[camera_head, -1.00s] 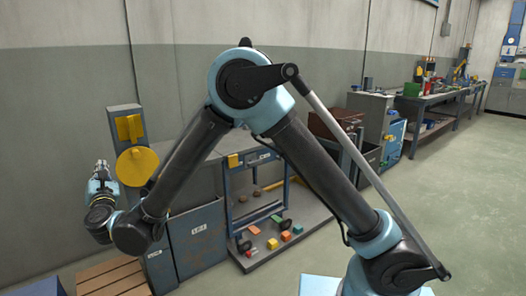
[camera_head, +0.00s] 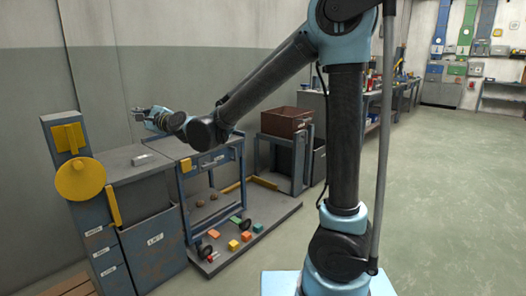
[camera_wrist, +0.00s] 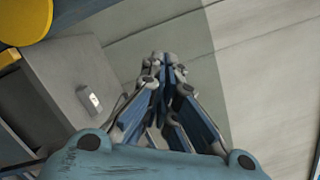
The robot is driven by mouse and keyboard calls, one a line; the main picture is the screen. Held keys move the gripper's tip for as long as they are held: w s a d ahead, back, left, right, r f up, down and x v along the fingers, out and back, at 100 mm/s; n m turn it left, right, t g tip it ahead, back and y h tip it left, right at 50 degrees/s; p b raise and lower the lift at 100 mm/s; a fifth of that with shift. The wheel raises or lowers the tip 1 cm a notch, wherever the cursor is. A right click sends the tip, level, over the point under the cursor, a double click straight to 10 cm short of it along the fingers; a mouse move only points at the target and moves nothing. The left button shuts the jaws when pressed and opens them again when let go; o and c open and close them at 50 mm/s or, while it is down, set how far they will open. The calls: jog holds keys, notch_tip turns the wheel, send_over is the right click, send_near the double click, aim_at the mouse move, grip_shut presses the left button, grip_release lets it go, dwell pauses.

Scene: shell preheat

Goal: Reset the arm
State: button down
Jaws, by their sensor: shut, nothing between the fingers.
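My arm reaches out to the left in the head view, with my gripper (camera_head: 140,112) at its end. The gripper is in the air above the grey cabinet top, pointing left toward the wall. In the wrist view my gripper (camera_wrist: 165,70) has its fingers together with nothing between them. A small light metal piece (camera_head: 142,160) lies on the cabinet top; it also shows in the wrist view (camera_wrist: 91,98), left of the fingers and apart from them.
A yellow disc (camera_head: 80,179) on a grey-blue post stands left of the cabinet (camera_head: 152,245). A blue frame stands over a low platform (camera_head: 270,228) with several coloured blocks. A brown bin (camera_head: 285,121) stands behind. Open floor (camera_head: 450,200) lies to the right.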

jog(key=w+d+f+n+g+h, duration=0.1)
jog(key=w+d+f+n+h, duration=0.15)
jog(key=d, duration=0.65)
jog(key=w+d+f+n+h, duration=0.1)
jog(key=w+d+f+n, duration=0.15)
jog(key=d, duration=0.65)
jog(key=s+d+f+n+h, duration=0.1)
jog(key=d+f+n+h, duration=0.15)
jog(key=d, duration=0.35)
jog(key=s+d+f+n+g+h, duration=0.1)
jog(key=s+d+f, duration=0.15)
jog(key=d, duration=0.45)
jog(key=s+d+f+n+h, duration=0.1)
jog(key=d+f+h, duration=0.15)
jog(key=d, duration=0.35)
jog(key=s+d+f+n+g+h, duration=0.1)
jog(key=s+d+f+g+h, duration=0.1)
jog(key=s+d+f, duration=0.3)
jog(key=s+d+f+n+g+h, duration=0.1)
jog(key=s+d+f, duration=0.4)
jog(key=d, duration=0.8)
jog(key=s+d+f+n+g+h, duration=0.2)
jog(key=s+d+f, duration=0.4)
jog(key=s+d, duration=0.3)
jog(key=shift+s+g+h, duration=0.3)
jog(key=shift+s+h, duration=0.3)
jog(key=shift+h, duration=0.05)
jog(key=shift+a, duration=0.1)
